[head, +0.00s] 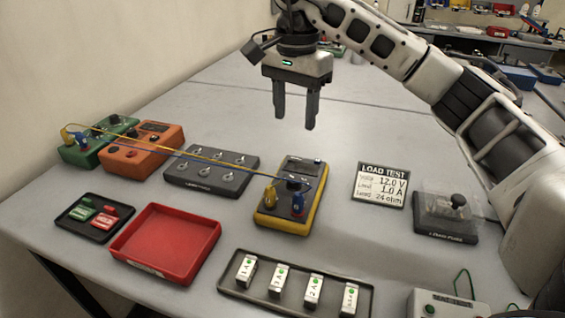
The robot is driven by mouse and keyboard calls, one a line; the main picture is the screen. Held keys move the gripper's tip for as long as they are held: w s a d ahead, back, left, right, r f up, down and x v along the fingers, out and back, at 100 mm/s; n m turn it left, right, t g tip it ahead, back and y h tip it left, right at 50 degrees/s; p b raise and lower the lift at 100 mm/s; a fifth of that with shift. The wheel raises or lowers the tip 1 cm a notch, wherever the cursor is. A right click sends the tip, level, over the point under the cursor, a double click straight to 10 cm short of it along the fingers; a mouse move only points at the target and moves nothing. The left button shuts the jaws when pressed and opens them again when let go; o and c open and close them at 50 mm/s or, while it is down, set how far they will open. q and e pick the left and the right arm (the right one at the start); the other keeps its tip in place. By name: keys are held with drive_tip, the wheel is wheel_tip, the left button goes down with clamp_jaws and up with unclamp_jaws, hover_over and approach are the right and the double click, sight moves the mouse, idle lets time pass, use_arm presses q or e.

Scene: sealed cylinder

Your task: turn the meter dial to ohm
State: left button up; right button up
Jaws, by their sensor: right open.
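The yellow and dark multimeter (286,219) stands on the table near the middle of the head view. Its dial (294,182) sits below the display, partly hidden by the plugs and leads; I cannot read its setting. My left gripper is not in view.
Green (98,142) and orange (142,151) boxes and a grey terminal block (212,170) stand left. A red tray (166,245) and a fuse tray (230,289) are in front. A load test card (382,185) and clear-covered switch (446,217) are right. Table behind the meter is clear.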

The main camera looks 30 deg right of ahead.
sight(294, 179)
drive_tip(key=f, duration=1.4)
drive_tip(key=shift+s, duration=0.2)
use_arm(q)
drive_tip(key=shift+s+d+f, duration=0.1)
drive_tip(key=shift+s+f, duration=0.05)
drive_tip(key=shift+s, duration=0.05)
use_arm(e)
drive_tip(key=shift+f, duration=0.35)
drive_tip(key=c, duration=1)
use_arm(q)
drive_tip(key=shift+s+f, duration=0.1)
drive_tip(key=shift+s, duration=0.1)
use_arm(e)
drive_tip(key=shift+o, duration=0.2)
